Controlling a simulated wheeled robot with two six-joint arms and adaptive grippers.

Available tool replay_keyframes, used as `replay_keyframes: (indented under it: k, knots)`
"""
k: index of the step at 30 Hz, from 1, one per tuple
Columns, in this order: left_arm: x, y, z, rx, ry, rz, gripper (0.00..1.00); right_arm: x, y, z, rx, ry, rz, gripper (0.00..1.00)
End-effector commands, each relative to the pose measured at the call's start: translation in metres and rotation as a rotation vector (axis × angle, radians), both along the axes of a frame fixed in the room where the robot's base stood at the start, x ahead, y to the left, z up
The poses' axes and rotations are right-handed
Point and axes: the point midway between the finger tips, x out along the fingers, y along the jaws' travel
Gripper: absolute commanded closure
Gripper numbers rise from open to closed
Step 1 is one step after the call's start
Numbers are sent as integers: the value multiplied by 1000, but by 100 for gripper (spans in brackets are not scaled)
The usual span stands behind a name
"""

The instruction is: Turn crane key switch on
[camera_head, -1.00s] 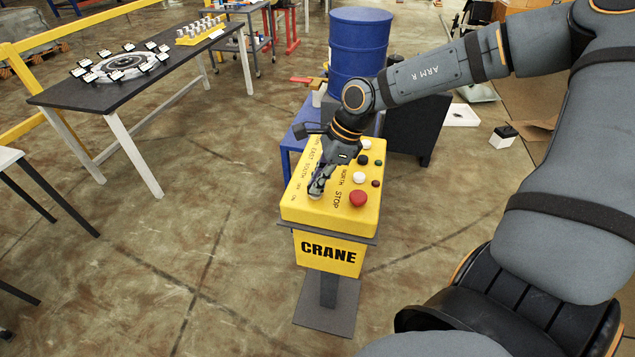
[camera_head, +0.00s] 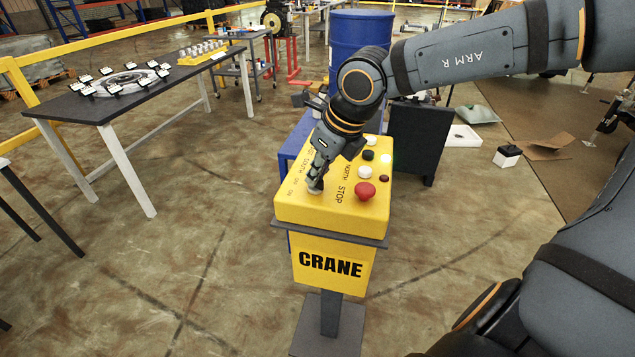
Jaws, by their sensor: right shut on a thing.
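The yellow crane control box (camera_head: 330,212) stands on a dark post, with "CRANE" on its front. My right gripper (camera_head: 315,186) comes down from above onto the left side of its top face. Its fingers are shut on the key switch, which they mostly hide; a small pale round part shows at the tips. "ON" and "OFF" lettering is beside the fingers. A small lamp (camera_head: 386,158) on the right of the top glows bright greenish white. My left gripper is not in view.
The red stop button (camera_head: 365,190), white buttons and a black button sit right of my gripper. A dark table (camera_head: 125,105) is at left. Floor around the post is clear.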

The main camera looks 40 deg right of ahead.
Motion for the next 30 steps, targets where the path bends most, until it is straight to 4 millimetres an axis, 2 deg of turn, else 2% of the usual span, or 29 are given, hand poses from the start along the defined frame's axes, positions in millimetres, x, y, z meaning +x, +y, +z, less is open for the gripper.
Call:
replay_keyframes:
  k: [7,25,26,30]
  knots:
    - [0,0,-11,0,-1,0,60,0,0,-1,-2,-2,-94,100]
    - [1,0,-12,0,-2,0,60,0,1,1,1,0,-128,100]
    - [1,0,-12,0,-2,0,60,0,1,1,1,0,-128,89]
    - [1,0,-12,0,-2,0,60,0,1,1,1,0,-127,70]
